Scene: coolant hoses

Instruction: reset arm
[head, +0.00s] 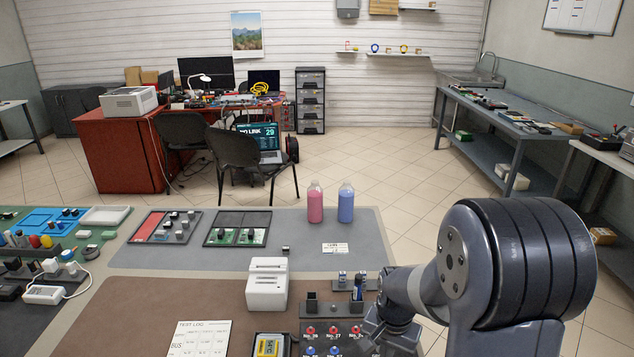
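My gripper (371,326) shows at the lower right, low over the front of the bench, beside the right side of a dark panel with red and blue fittings (331,330). My own arm hides part of it. The fingers are small and dark here, so I cannot tell if they are open, or if anything is between them. My arm reaches in from the right edge, its large dark joint in front of the floor.
A pink bottle (315,203) and a blue bottle (346,204) stand upright at the bench's back edge. A white block-like device (267,284) stands left of the panel. Small cylinders in a holder (350,282) stand close behind my gripper. The grey mat's middle (300,255) is mostly clear.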

